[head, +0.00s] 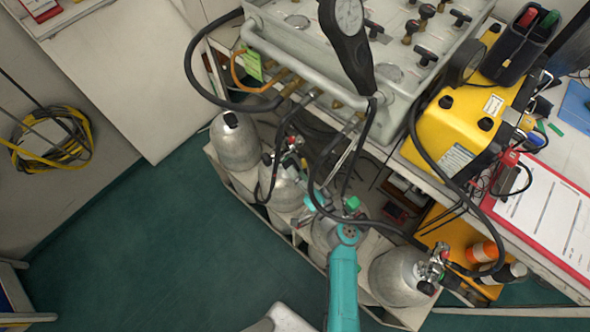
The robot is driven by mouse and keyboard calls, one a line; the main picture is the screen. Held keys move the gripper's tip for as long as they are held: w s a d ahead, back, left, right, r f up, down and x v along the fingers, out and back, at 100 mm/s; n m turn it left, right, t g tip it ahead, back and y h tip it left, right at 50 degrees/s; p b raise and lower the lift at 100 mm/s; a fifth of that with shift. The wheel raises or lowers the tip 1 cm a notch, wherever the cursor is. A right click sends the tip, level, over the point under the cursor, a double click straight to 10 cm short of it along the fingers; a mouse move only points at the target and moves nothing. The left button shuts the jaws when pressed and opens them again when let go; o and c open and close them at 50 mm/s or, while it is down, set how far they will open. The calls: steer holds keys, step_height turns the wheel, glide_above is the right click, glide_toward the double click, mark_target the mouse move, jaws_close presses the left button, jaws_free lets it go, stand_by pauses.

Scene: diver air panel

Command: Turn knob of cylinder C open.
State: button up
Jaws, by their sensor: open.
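Grey metal cylinders stand in a row in a low rack in the head view. I cannot read any letters on them. The third cylinder from the left (323,236), possibly cylinder C, is partly covered by my teal arm. My gripper (331,204) is over the top of this cylinder, with green-teal fingertips spread apart. It appears open, with nothing clearly held. The knob of this cylinder is hidden or too small to make out, so I cannot tell whether the fingers touch it.
Other cylinders stand left (237,145), beside (284,187) and right (398,278). Black hoses (327,212) loop close around my gripper. A yellow case (452,132) and red clipboard (548,215) lie right. Green floor (150,260) is clear left.

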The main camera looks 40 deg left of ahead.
steer(key=v, duration=0.5)
steer(key=shift+s+d, duration=0.25)
steer(key=shift+d, duration=0.1)
steer(key=shift+s, duration=0.1)
